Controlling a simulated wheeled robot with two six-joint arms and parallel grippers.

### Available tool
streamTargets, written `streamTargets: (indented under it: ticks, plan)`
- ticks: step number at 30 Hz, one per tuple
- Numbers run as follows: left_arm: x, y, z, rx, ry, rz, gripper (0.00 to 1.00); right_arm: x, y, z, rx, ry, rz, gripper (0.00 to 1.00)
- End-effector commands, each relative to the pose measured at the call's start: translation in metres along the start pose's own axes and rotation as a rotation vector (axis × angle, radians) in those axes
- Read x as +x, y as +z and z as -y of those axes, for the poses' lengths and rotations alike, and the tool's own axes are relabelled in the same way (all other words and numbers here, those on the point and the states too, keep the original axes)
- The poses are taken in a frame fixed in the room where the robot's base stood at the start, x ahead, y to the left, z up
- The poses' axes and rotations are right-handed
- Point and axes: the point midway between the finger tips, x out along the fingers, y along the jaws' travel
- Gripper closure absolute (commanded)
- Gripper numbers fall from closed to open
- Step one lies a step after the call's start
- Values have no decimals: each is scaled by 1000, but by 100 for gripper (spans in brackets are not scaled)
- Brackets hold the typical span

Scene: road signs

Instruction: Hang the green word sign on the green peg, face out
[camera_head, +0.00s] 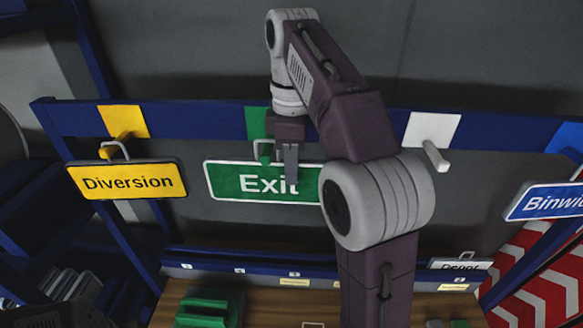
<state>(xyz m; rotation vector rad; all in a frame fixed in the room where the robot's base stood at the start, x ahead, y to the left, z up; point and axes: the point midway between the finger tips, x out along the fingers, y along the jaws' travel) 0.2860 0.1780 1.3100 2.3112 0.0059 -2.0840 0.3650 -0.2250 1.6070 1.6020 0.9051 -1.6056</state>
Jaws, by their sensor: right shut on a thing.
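The green word sign (235,182) reads "Exit" and faces me, nearly level, in front of the blue rail. A green backing patch (257,122) is on the rail above it, and the green peg (266,155) shows just over the sign's top edge. A thin grey loop shows at the peg; I cannot tell whether it rests on the peg. My right gripper (291,166) points down and is shut on the green sign at its top middle. My right arm hides the sign's right end.
A yellow "Diversion" sign (128,181) hangs at the left under a yellow patch. A white peg (436,157) is bare at the right. A blue sign (549,202) hangs at the far right. A wooden bench (262,306) with a green block (205,308) lies below.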

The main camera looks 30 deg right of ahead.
Motion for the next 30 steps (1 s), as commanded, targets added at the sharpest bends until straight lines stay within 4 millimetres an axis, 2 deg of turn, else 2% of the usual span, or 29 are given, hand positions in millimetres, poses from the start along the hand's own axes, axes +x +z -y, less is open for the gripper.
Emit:
streamTargets:
  ticks: [27, 28, 30]
  plan:
    - [14, 1, 0, 0, 0, 0, 60, 17, 0, 0, 0, 1, -1, 100]
    - [14, 1, 0, 0, 0, 0, 60, 17, 0, 0, 0, 1, -1, 83]
    - [13, 1, 0, 0, 0, 0, 60, 16, 0, 0, 0, 1, -1, 64]
